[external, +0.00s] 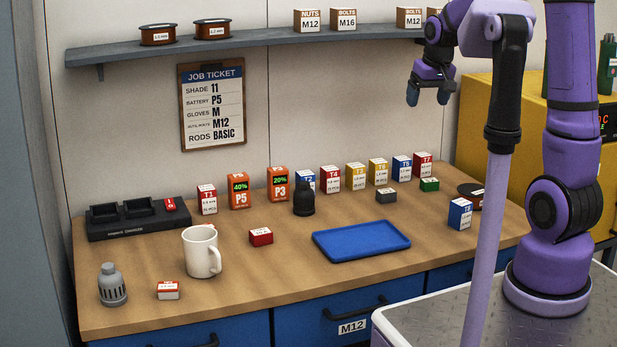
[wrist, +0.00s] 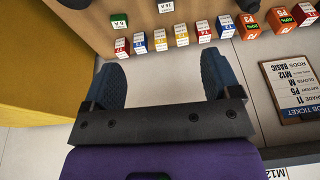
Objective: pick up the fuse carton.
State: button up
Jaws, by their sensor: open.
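Several small low cartons lie on the workbench (external: 130,310); their labels are too small for me to tell which is the fuse carton. A green one (external: 429,185) and a grey one (external: 386,196) are at the right rear. A red one (external: 261,237) is left of the blue tray, and a white-and-red one (external: 168,290) is near the front left. The wrist view shows the green carton (wrist: 119,21) and the grey one (wrist: 165,6) at its top edge. My gripper (external: 428,93) is open and empty, high above the right rear of the bench; its two fingers (wrist: 160,75) are wide apart.
A row of upright cartons and orange batteries (external: 239,191) lines the bench's rear. A blue tray (external: 362,251), white mug (external: 199,253), dark bottle-shaped object (external: 304,199), grey cylinder (external: 112,287) and blue box (external: 460,213) stand before it. A shelf (external: 260,39) hangs above.

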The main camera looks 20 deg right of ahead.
jog(key=w+a+f, duration=0.1)
jog(key=w+f, duration=0.8)
jog(key=f, duration=0.1)
jog(key=g, duration=0.1)
send_over(387, 191)
jog(key=f, duration=1.6)
jog(key=shift+s+a, duration=0.35)
jog(key=shift+a, duration=0.05)
jog(key=shift+w+d+f, duration=0.1)
jog(key=shift+w+f, duration=0.05)
jog(key=shift+f, duration=0.7)
jog(key=shift+w+d+f, duration=0.1)
jog(key=shift+d+f, duration=0.05)
jog(key=shift+f, duration=0.75)
jog(key=shift+w+d+f, duration=0.1)
jog(key=shift+w+f, duration=0.05)
jog(key=shift+f, duration=0.7)
jog(key=shift+c, duration=0.2)
jog(key=c, duration=1)
